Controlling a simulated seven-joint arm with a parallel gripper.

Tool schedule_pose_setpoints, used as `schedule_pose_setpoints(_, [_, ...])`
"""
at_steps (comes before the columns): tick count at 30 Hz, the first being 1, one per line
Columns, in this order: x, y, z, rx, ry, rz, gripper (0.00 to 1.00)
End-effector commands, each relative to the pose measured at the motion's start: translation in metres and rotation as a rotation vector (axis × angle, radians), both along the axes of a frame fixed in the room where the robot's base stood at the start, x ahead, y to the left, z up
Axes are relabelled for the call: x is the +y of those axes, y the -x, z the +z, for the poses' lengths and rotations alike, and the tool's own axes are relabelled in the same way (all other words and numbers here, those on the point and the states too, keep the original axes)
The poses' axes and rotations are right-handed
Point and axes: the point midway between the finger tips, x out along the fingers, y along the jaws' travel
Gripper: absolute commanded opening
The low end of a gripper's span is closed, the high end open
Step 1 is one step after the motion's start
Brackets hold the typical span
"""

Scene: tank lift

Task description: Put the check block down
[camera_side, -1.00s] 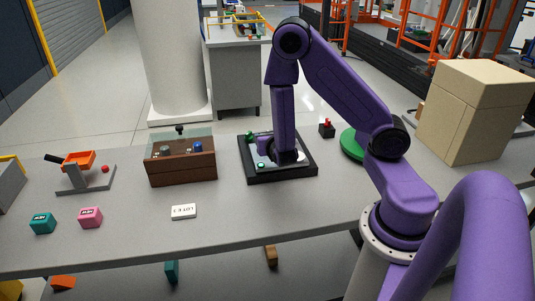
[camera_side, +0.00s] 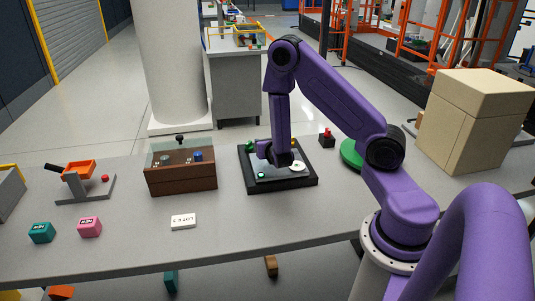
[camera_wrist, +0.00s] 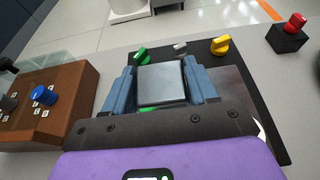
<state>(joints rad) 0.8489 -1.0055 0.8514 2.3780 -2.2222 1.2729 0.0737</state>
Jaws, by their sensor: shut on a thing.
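The check block (camera_wrist: 163,83), a grey metal block, sits between the two blue-grey fingers of my gripper (camera_wrist: 162,88) in the wrist view. My gripper is shut on it. In the side view my gripper (camera_side: 270,160) is over the left part of a black-framed fixture (camera_side: 310,182); the block cannot be made out there. Whether the block touches the fixture surface cannot be told. A green knob (camera_wrist: 142,56) and a yellow knob (camera_wrist: 220,45) show on the fixture beyond the block.
A pale round disc (camera_side: 298,166) is on the fixture, right of my gripper. A brown box with knobs (camera_side: 181,180) stands to the left, a red-button box (camera_side: 327,140) behind right. A white label block (camera_side: 183,222) lies in front.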

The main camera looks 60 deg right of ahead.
Motion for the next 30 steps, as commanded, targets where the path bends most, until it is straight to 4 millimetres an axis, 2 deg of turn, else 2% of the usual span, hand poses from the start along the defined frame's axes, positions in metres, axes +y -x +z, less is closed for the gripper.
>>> schedule_pose_setpoints(12, [0.0, 0.0, -0.034, -0.001, 0.0, 0.001, 0.15])
schedule_pose_setpoints(26, [0.0, 0.0, -0.039, -0.003, 0.001, 0.001, 0.15])
schedule_pose_setpoints(27, [0.0, 0.0, -0.039, -0.002, 0.0, 0.001, 0.7])
schedule_pose_setpoints(28, [0.0, 0.0, -0.039, -0.002, 0.0, 0.001, 0.8])
schedule_pose_setpoints(30, [0.0, 0.0, -0.039, -0.002, 0.0, 0.001, 0.83])
